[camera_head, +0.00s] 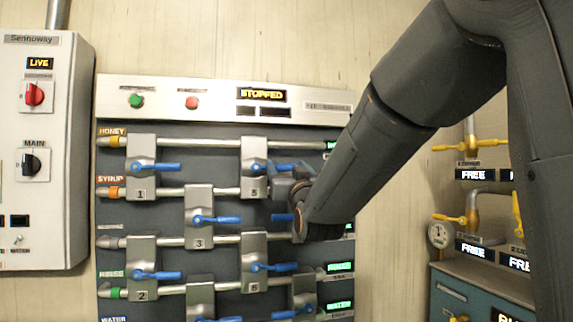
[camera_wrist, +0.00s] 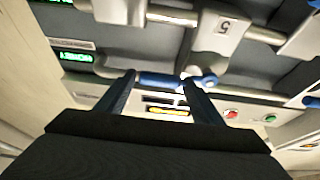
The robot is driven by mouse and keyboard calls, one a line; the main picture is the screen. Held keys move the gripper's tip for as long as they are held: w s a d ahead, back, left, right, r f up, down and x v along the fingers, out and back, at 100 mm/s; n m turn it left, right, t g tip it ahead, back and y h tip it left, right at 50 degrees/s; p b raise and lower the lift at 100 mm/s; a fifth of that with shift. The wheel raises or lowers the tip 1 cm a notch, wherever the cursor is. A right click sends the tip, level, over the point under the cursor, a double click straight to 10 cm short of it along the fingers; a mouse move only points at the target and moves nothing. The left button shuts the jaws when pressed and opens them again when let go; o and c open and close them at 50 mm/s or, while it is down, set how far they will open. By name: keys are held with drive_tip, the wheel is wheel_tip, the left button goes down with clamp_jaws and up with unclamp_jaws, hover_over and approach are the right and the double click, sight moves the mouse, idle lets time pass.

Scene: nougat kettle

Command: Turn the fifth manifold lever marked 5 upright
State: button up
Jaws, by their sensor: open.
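The block marked 5 (camera_head: 254,182) is in the upper middle of the panel in the head view. Its blue lever (camera_head: 262,166) lies horizontal, pointing right, its outer part near my gripper (camera_head: 287,187). In the wrist view, which shows the panel upside down, the 5 label (camera_wrist: 222,27) is at the top. The blue lever (camera_wrist: 165,80) lies crosswise at the fingertips of my gripper (camera_wrist: 160,82), its pivot just right of the right finger. The fingers are apart. I cannot tell whether they touch the lever.
Other blue levers marked 1 (camera_head: 155,167), 3 (camera_head: 217,219), 2 (camera_head: 157,274) and 6 (camera_head: 275,267) point right. Another blue handle (camera_head: 281,217) is partly hidden by my arm. Steel pipes cross the panel. A STOPPED display (camera_head: 262,95) is above.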

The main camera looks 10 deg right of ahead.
drive_tip(key=shift+w+r, duration=0.25)
drive_tip(key=shift+w, duration=0.45)
drive_tip(key=c, duration=1.5)
